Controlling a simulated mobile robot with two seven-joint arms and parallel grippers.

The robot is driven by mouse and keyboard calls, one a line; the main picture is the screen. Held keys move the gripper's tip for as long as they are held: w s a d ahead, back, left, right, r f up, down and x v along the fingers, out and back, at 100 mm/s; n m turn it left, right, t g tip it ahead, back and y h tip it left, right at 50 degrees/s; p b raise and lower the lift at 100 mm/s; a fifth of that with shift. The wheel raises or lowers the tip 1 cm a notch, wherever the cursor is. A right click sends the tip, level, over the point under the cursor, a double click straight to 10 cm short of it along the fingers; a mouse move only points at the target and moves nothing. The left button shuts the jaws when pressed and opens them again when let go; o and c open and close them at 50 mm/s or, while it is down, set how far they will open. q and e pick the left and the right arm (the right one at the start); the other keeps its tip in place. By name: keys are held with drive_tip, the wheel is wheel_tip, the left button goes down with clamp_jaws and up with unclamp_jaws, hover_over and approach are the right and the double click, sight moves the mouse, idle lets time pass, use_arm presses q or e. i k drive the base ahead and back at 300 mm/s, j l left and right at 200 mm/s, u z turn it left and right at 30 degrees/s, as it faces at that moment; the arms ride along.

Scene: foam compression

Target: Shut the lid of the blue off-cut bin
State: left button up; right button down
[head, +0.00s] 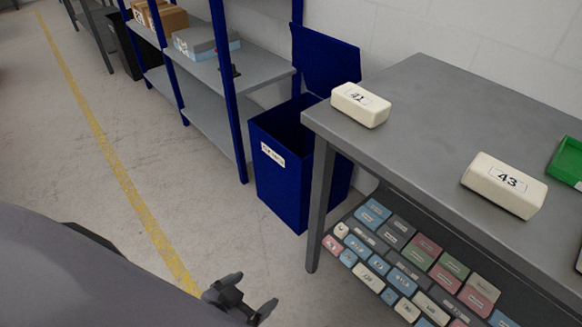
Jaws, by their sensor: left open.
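The blue off-cut bin (279,178) stands on the floor between the shelving and the grey table. A white label is on its front. Its blue lid (325,62) stands up, hinged at the back near the wall, so the bin is open. Part of the bin's right side is hidden behind the table's corner and leg. My left gripper (246,296) is at the bottom of the head view, open and empty, in front of the bin and apart from it. My right gripper is not in view.
The grey table (420,110) holds foam block 41 (360,104), foam block 43 (504,185) and a green tray (567,161). Its lower shelf holds several coloured blocks. Blue-post shelving (232,90) stands left of the bin. The floor (190,190) in front is clear.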

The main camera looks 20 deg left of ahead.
sight(326, 63)
drive_tip(key=u, duration=0.6)
drive_tip(key=i+j, duration=0.25)
drive_tip(key=j, duration=0.15)
drive_tip(key=i+j, duration=0.25)
drive_tip(key=j, duration=0.15)
drive_tip(key=i+j, duration=0.25)
drive_tip(key=j, duration=0.15)
drive_tip(key=i+j, duration=0.55)
drive_tip(key=j, duration=0.25)
drive_tip(key=i+j, duration=0.25)
drive_tip(key=j, duration=0.2)
drive_tip(key=l+z, duration=0.05)
